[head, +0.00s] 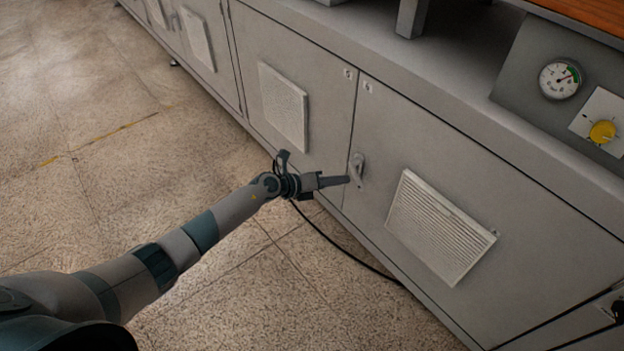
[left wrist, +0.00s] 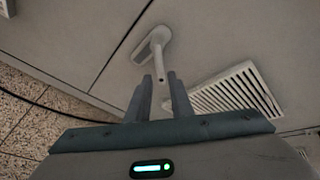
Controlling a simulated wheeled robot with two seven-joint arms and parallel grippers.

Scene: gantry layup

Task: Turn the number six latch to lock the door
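The grey latch (head: 358,163) sits on the cabinet door (head: 400,150), near that door's left edge by the seam. Its handle points downward in the head view. In the left wrist view the latch (left wrist: 153,43) has a round-ended base, and its thin handle runs toward my fingers. My left gripper (head: 348,180) is at the lower end of the handle. In the left wrist view my left gripper (left wrist: 160,76) is open, with a gap between its fingers and the handle's tip at that gap. I cannot tell whether they touch. My right gripper is not in view.
A louvred vent (head: 440,228) lies right of the latch. Small white labels (head: 367,87) mark the door corners, too small to read. A gauge (head: 559,79) and yellow knob (head: 602,131) are at upper right. A black cable (head: 335,245) runs along the open floor.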

